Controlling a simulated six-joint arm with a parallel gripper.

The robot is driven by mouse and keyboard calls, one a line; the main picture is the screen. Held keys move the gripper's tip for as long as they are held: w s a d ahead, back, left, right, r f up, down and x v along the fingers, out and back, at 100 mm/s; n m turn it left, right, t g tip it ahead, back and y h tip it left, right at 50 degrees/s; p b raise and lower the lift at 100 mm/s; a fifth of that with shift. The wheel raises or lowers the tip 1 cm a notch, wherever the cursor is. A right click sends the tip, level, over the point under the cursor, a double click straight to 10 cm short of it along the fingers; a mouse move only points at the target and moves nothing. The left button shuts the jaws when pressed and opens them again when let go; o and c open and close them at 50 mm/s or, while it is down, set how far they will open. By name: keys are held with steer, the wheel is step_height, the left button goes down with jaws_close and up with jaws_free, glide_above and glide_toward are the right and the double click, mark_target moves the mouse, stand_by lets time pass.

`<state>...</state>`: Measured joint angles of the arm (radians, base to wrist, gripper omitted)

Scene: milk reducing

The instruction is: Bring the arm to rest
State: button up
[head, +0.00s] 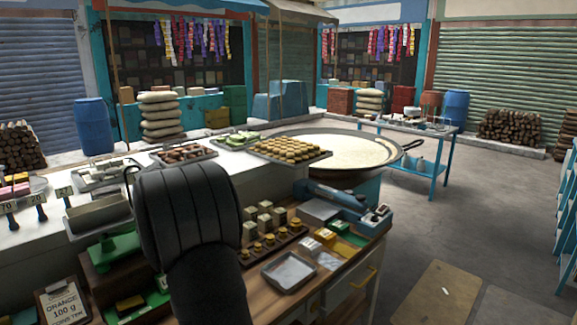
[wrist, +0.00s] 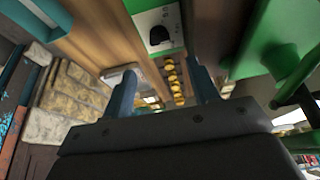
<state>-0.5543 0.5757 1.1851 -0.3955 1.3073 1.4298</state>
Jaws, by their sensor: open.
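My arm (head: 190,225) rises from the bottom of the head view, in front of the wooden counter. Its black links hide part of the counter, and the fingers do not show there. In the wrist view my gripper (wrist: 163,90) has its two fingers wide apart with nothing between them. Past the fingers are the wooden counter (wrist: 95,30), a row of small brass-coloured pieces (wrist: 172,80) and a green-edged card (wrist: 157,30). A large green shape (wrist: 285,45) is close by on the right of that view.
The counter holds a green scale (head: 112,250), a metal tray (head: 289,272), a rack of small weights (head: 270,245) and a blue sealer-like device (head: 335,195). Behind are trays of sweets (head: 290,150) and a wide pan of milk (head: 345,150). The floor at right is mostly open.

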steer(key=v, duration=0.8)
steer(key=x, duration=1.7)
steer(key=shift+d+f, duration=0.2)
steer(key=shift+f, duration=0.15)
steer(key=shift+r+n, duration=0.2)
steer(key=shift+n, duration=0.6)
steer(key=n+t+y, duration=0.1)
steer(key=n+y, duration=0.1)
steer(key=n, duration=0.2)
steer(key=shift+d, duration=0.1)
steer(key=shift+d+n+y, duration=0.1)
steer(key=shift+n+y, duration=0.5)
steer(key=shift+n, duration=1)
steer(key=shift+d+n+y, duration=0.1)
steer(key=shift+n+y, duration=0.5)
steer(key=shift+n, duration=1)
steer(key=shift+v, duration=1.45)
steer(key=shift+s, duration=0.1)
